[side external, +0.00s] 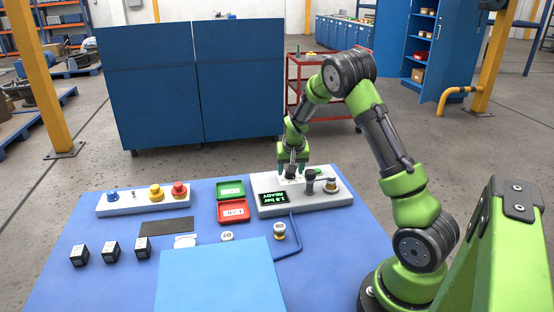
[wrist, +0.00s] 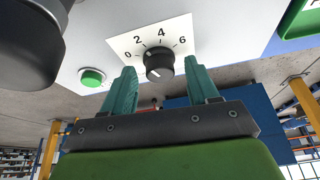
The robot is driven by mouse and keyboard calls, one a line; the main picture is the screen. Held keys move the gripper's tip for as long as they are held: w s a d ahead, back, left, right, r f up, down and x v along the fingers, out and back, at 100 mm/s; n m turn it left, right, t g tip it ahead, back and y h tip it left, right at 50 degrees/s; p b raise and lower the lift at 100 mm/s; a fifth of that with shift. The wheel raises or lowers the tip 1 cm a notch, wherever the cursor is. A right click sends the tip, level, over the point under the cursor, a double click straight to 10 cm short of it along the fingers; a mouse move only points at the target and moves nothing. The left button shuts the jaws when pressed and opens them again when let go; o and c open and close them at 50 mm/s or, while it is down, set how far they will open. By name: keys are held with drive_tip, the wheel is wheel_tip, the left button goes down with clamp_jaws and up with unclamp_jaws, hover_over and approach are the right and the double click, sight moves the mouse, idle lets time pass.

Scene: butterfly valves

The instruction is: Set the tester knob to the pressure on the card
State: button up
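The tester (side external: 335,198) is a pale grey box at the back right of the blue table. Its green-lit display (side external: 272,198) seems to read 1.8 bar, READY. The tester knob (wrist: 159,64) is black and round, on a white dial plate (wrist: 135,46) marked 0, 2, 4, 6. A light mark shows near its lower edge; I cannot tell its exact setting. My gripper (wrist: 160,68) is open, its two teal fingers apart on either side of the knob in the picture. It also shows over the tester in the side view (side external: 291,168). I cannot make out a pressure card.
A green button (wrist: 92,77) sits beside the dial. Dark fittings (side external: 310,181) stand right of my gripper. Green (side external: 231,189) and red (side external: 232,211) trays lie left of the tester. Several black cubes (side external: 111,251), a button panel (side external: 145,198) and a blue box (side external: 215,277) occupy the table.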

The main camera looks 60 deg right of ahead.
drive_tip(key=shift+r, duration=0.1)
drive_tip(key=v, duration=1.6)
drive_tip(key=shift+a+r, duration=0.2)
drive_tip(key=shift+r, duration=0.15)
drive_tip(key=shift+s, duration=0.15)
drive_tip(key=s+a+r+n+t+y, duration=0.2)
drive_tip(key=s+a, duration=0.5)
drive_tip(key=a, duration=0.6)
drive_tip(key=s+a+r+n+t+y, duration=0.2)
drive_tip(key=s+a, duration=0.6)
drive_tip(key=a, duration=0.5)
drive_tip(key=shift+a+r+n+y, duration=0.35)
drive_tip(key=shift+r+n+y, duration=0.3)
drive_tip(key=shift+n, duration=0.45)
drive_tip(key=shift+f, duration=0.1)
